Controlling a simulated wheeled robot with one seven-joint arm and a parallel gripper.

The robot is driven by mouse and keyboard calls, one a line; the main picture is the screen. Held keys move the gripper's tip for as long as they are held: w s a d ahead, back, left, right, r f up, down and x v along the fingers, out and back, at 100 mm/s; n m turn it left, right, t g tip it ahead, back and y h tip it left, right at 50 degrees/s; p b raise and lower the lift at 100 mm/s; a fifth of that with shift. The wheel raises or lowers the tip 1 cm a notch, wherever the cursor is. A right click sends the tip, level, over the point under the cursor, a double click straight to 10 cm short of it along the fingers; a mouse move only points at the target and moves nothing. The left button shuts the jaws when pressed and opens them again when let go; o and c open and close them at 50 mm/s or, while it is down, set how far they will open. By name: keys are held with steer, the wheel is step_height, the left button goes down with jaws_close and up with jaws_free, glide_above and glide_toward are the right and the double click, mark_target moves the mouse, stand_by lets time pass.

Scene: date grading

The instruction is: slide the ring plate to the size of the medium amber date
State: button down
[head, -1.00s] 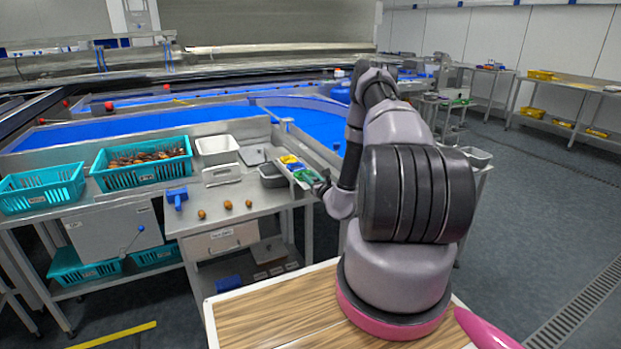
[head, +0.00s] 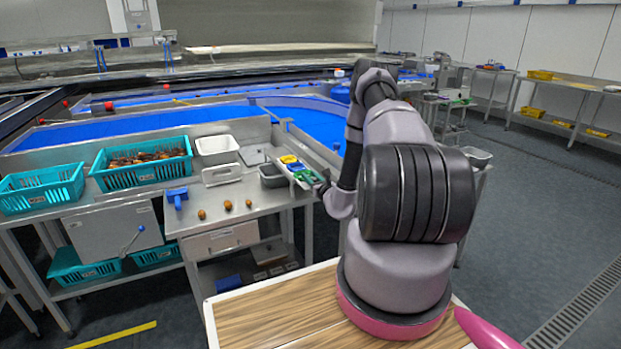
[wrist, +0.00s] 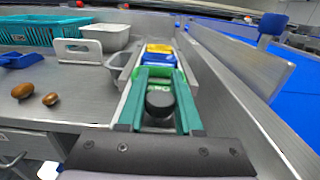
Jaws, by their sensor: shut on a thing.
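A narrow rail (wrist: 129,98) at the table's right edge carries a yellow block (wrist: 159,48), a blue block (wrist: 157,59) and a green plate (wrist: 163,84). A black round knob (wrist: 160,102) stands over the green part. My gripper (wrist: 161,92) has its two teal fingers on either side of the knob and is shut on it. I cannot make out the ring plate's holes or size marks. Three brown-amber dates (head: 201,214), (head: 228,205), (head: 249,203) lie apart on the table; two also show in the wrist view (wrist: 27,90), (wrist: 50,98).
A blue scoop (head: 177,195) lies left. A teal crate (head: 122,179) holds many dates. A metal side wall (wrist: 235,70) runs close right of the rail.

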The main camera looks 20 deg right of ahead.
mark_target(302, 171)
stand_by(0.5)
steer(key=w, duration=0.8)
steer(key=shift+w+a, duration=0.1)
steer(key=shift+w, duration=0.15)
steer(key=c, duration=0.6)
jaws_free()
steer(key=s, duration=1)
steer(key=shift+s, duration=0.4)
